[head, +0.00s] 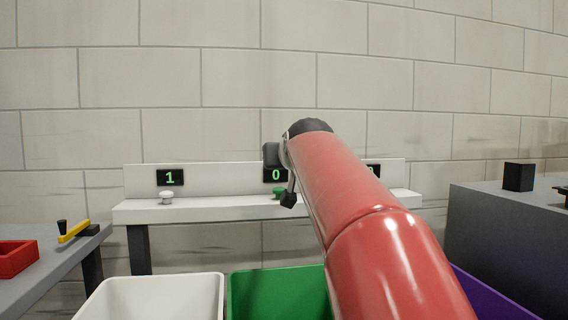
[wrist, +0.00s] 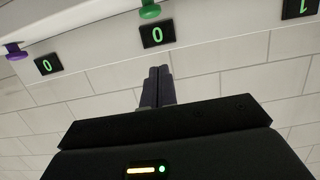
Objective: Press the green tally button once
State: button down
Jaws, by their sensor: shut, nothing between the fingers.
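The green tally button (head: 279,193) stands on the white shelf, below a display (head: 275,175) reading 0. My gripper (head: 289,200) points downward and appears just right of the button in the head view, partly overlapping it. In the wrist view, which is turned upside down, the green button (wrist: 150,11) is at the top edge, with its 0 display (wrist: 157,33) below it. The shut fingers (wrist: 160,72) point toward that display and button, with nothing between them. The fingertips look apart from the button there, but the exact distance is hard to judge.
A white button (head: 166,197) stands left under a display (head: 170,177) reading 1. A purple button (wrist: 14,51) has a 0 display (wrist: 47,65). White (head: 150,283) and green bins (head: 270,275) lie in front. Side tables flank the shelf (head: 190,212).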

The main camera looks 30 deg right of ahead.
jog(key=p, duration=0.1)
send_over(279, 189)
jog(key=s, duration=0.1)
jog(key=shift+f, duration=0.65)
notch_tip(279, 189, down, 3)
jog(key=shift+w+f+b, duration=0.15)
jog(key=shift+b, duration=0.2)
jog(key=shift+f, duration=0.45)
notch_tip(279, 189, down, 2)
jog(key=shift+f+b, duration=0.15)
jog(key=shift+b, duration=0.95)
notch_tip(279, 189, up, 4)
jog(key=p, duration=0.3)
jog(key=b+v, duration=0.1)
jog(key=v, duration=0.9)
